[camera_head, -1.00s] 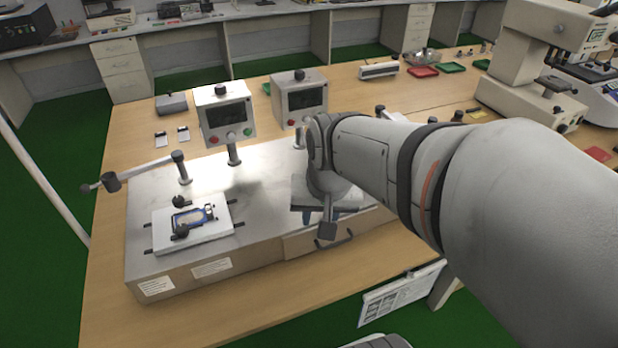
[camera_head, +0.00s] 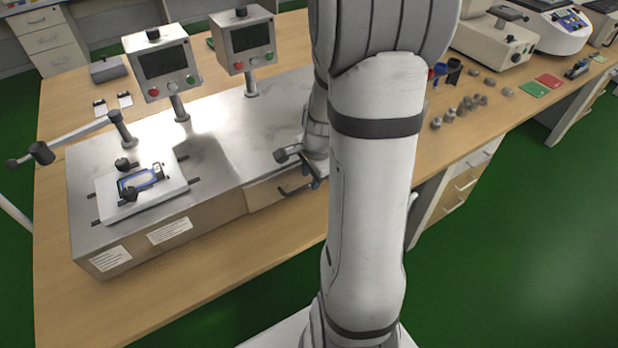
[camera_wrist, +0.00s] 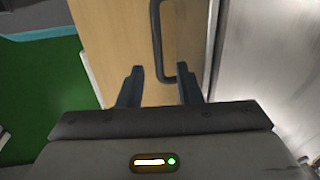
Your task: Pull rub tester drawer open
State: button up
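The rub tester (camera_head: 215,160) is a wide metal box on the wooden bench, with two screen units on posts. Its drawer (camera_head: 262,195) sits in the front face at the right end, apparently flush. The dark bar handle (camera_head: 291,188) is partly hidden by my arm; it also shows in the wrist view (camera_wrist: 157,40). My gripper (camera_wrist: 160,84) is open, its two dark fingers apart. In the wrist view, the lower end of the handle appears between the fingertips, closer to the right finger. I cannot tell whether they touch.
A white plate (camera_head: 110,203) with a blue-framed piece lies on the tester's left top, near a jointed rod (camera_head: 75,140). Small grey weights (camera_head: 470,106) stand on the bench at right. Green floor (camera_head: 500,240) is open in front of the bench.

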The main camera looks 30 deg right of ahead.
jog(key=shift+w+f, duration=0.15)
jog(key=shift+f, duration=0.7)
jog(key=shift+c, duration=0.4)
grip_shut()
jog(key=shift+a, duration=0.15)
